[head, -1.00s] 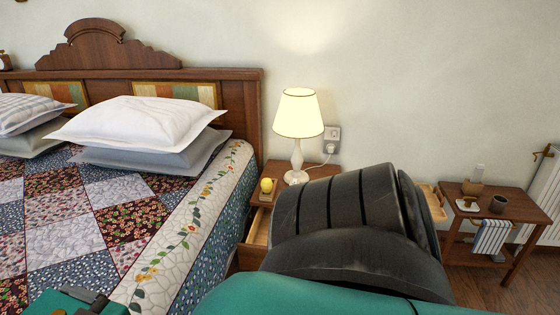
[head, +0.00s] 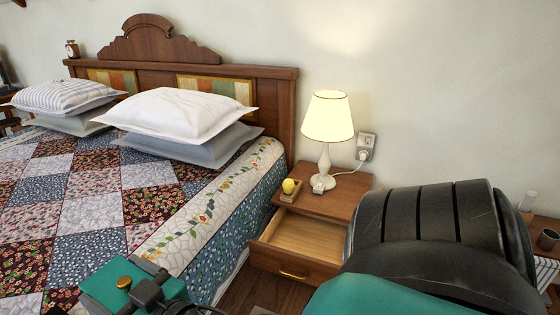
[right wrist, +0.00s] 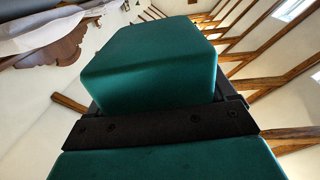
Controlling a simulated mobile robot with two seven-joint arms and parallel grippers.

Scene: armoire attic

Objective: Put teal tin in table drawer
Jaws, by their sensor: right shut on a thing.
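The teal tin (head: 102,288), with a brass-coloured knob, shows at the bottom left of the head view. My right gripper (head: 146,284), black, is shut on it and holds it in front of the bed. In the right wrist view the tin (right wrist: 150,65) appears as a teal block beyond the gripper's black bar. The bedside table (head: 340,203) stands right of the bed. Its drawer (head: 282,262) is pulled open, and the part of the inside that shows looks empty. The tin is left of the drawer and apart from it. My left gripper is not in view.
On the bedside table stand a lit lamp (head: 326,125) and a yellow object (head: 289,186) in a small wooden holder. The quilted bed (head: 120,195) fills the left. My right arm covers much of the lower right. A side table with a cup (head: 547,239) is at the right edge.

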